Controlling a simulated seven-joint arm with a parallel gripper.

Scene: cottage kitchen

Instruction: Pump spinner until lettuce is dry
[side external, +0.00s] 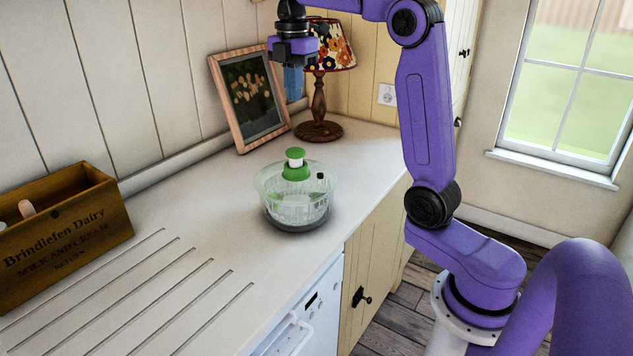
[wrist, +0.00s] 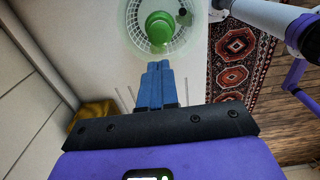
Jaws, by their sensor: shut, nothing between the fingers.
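The salad spinner (side external: 297,207) stands upright on the white counter, with a clear bowl and lid. Its green pump knob (side external: 295,156) stands raised on a white stem above the green centre of the lid. In the wrist view the spinner (wrist: 137,41) is at the top, with the green knob (wrist: 158,27) seen from above. My gripper (side external: 293,82) is high above the counter, well above and apart from the knob. In the wrist view its blue fingers (wrist: 157,72) are together with nothing between them.
A framed picture (side external: 249,97) leans on the wall behind the spinner, and a lamp (side external: 319,105) stands near my gripper. A wooden crate (side external: 62,235) is at the left. The counter in front of the spinner (side external: 215,240) is clear, with drain grooves.

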